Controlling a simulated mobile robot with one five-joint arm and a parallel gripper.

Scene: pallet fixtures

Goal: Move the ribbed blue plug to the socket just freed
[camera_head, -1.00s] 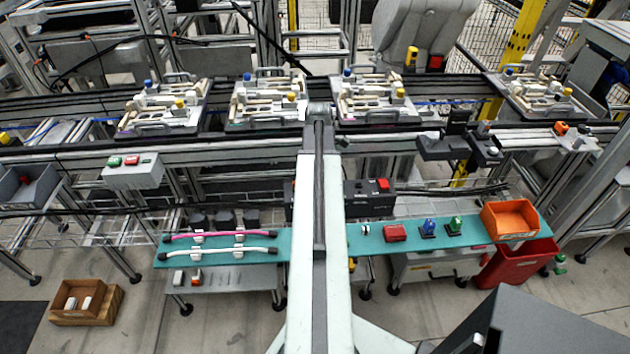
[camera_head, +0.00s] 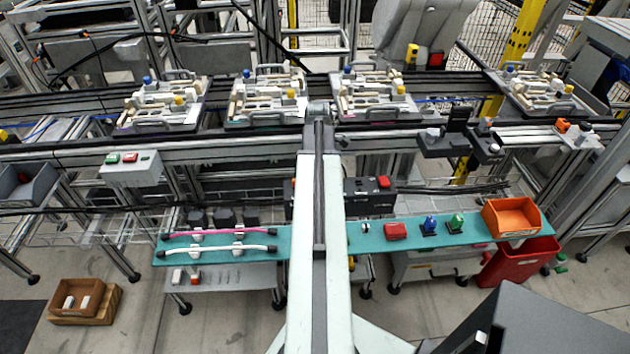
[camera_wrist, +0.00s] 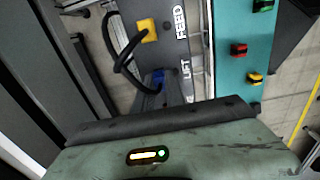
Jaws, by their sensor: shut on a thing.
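In the wrist view, the blue plug (camera_wrist: 158,77) shows beside the LIFT label on a dark panel (camera_wrist: 182,60). Its ribs are too small to make out. My gripper (camera_wrist: 162,94) is shut on it; the fingertips are largely hidden behind the dark bar and green-grey housing in the foreground. A yellow plug (camera_wrist: 148,30) sits beside the FEED label, with a black cable looping down its left side. I cannot make out an empty socket. In the head view, my gripper and the panel's labels are hidden.
A teal board (camera_wrist: 231,75) with green, red and yellow parts lies right of the panel. In the head view, a teal shelf (camera_head: 370,240) carries small parts and an orange bin (camera_head: 511,218). Pallet fixtures (camera_head: 375,97) line the conveyor behind.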

